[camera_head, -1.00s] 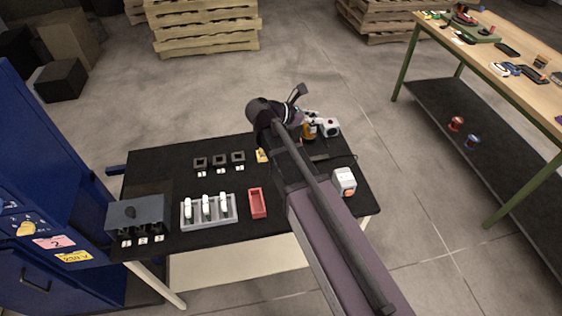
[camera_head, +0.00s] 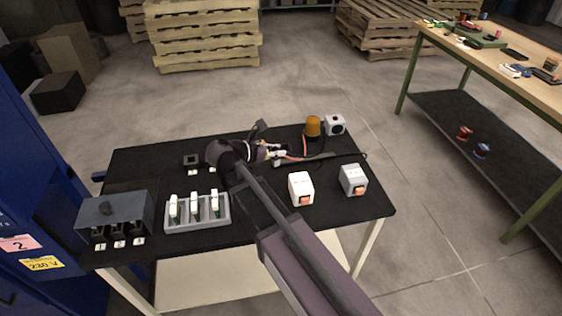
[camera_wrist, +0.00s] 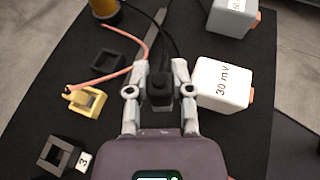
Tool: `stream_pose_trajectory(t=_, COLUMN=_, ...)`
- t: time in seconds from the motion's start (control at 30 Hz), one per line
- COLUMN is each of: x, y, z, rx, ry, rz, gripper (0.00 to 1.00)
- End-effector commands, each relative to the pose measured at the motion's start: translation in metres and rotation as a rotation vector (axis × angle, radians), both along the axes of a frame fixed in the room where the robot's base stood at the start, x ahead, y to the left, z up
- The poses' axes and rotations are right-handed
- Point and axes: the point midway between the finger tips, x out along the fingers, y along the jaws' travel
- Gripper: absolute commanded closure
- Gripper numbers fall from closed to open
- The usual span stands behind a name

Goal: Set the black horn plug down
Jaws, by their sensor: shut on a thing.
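My gripper (camera_wrist: 162,72) is shut on the black horn plug (camera_wrist: 160,90), a small dark block between its two pale fingers. A black cable runs from the plug toward the top of the wrist view. The plug is over the black table mat; whether it touches the mat I cannot tell. In the head view my gripper (camera_head: 280,153) is above the middle back of the table, and the plug is too small to make out there. A black square holder (camera_wrist: 107,63) and a yellow plug (camera_wrist: 85,100) with a pinkish cable are to its left.
The white 30 mV box (camera_wrist: 222,84) stands close right of my gripper, with another box (camera_head: 353,180) farther right. An orange beacon (camera_head: 313,127) and white cube (camera_head: 335,125) stand at the back. A grey tray (camera_head: 197,213) and grey housing (camera_head: 116,211) are at left.

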Motion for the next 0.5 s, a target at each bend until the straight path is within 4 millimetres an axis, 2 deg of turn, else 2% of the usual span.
stream_pose_trajectory(t=0.03, x=-0.002, y=0.005, z=-0.014, rx=0.0, ry=0.0, rz=0.01, gripper=1.0)
stream_pose_trajectory(t=0.2, x=-0.006, y=0.015, z=-0.026, rx=0.0, ry=0.0, rz=0.029, gripper=1.0)
stream_pose_trajectory(t=0.5, x=-0.007, y=0.019, z=-0.029, rx=0.0, ry=0.0, rz=0.037, gripper=1.0)
